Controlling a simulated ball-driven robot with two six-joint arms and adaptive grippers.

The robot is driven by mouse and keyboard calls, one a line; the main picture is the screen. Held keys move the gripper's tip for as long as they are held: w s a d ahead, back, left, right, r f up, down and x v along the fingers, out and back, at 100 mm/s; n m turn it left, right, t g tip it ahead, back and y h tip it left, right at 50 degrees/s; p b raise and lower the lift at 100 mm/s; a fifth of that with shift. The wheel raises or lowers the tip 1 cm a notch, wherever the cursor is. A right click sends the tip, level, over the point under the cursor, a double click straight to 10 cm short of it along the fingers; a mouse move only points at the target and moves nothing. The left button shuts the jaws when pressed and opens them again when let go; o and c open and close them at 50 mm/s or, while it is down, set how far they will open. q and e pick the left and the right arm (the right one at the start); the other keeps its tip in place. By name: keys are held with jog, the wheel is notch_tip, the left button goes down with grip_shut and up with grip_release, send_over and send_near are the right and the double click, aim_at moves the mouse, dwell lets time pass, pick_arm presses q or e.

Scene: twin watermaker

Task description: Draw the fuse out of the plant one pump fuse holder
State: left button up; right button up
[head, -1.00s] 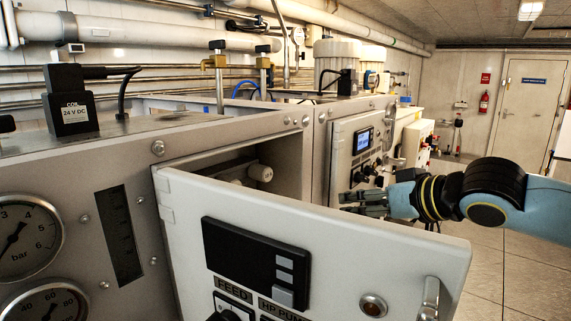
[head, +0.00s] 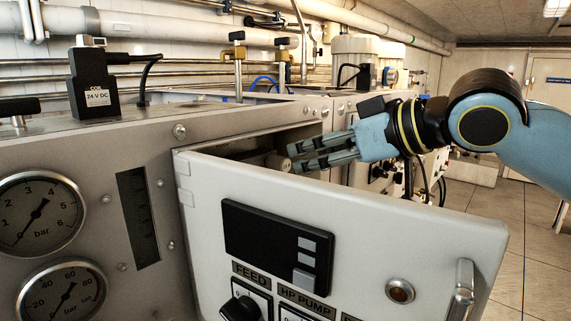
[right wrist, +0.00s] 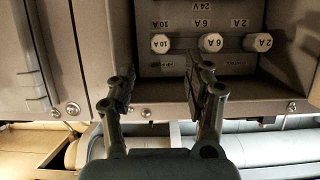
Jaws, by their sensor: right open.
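The open compartment of the near cabinet holds a row of pale fuse holder caps. In the right wrist view, which is upside down, they are a 10 A cap (right wrist: 160,44), a 6 A cap (right wrist: 211,42) and a 2 A cap (right wrist: 257,43). Small labels beside them are too blurred to read surely. My right gripper (head: 294,158) is open and empty at the compartment's mouth, above the open door's top edge. In the right wrist view its fingers (right wrist: 161,80) lie to either side of the 10 A cap's line, apparently short of it. My left gripper is not in view.
The cabinet's open door (head: 360,235) stands in front of the compartment, with a handle (head: 464,290) at its right. A second unit stands behind; open floor lies at right.

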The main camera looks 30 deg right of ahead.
aim_at(287, 160)
jog(key=p+x, duration=0.1)
jog(key=x, duration=0.6)
jog(key=shift+w+a, duration=0.1)
jog(key=shift+w, duration=0.1)
jog(key=shift+c, duration=0.4)
grip_shut()
jog(key=s+d, duration=0.2)
jog(key=s, duration=0.3)
jog(key=shift+s, duration=0.35)
dwell(0.5)
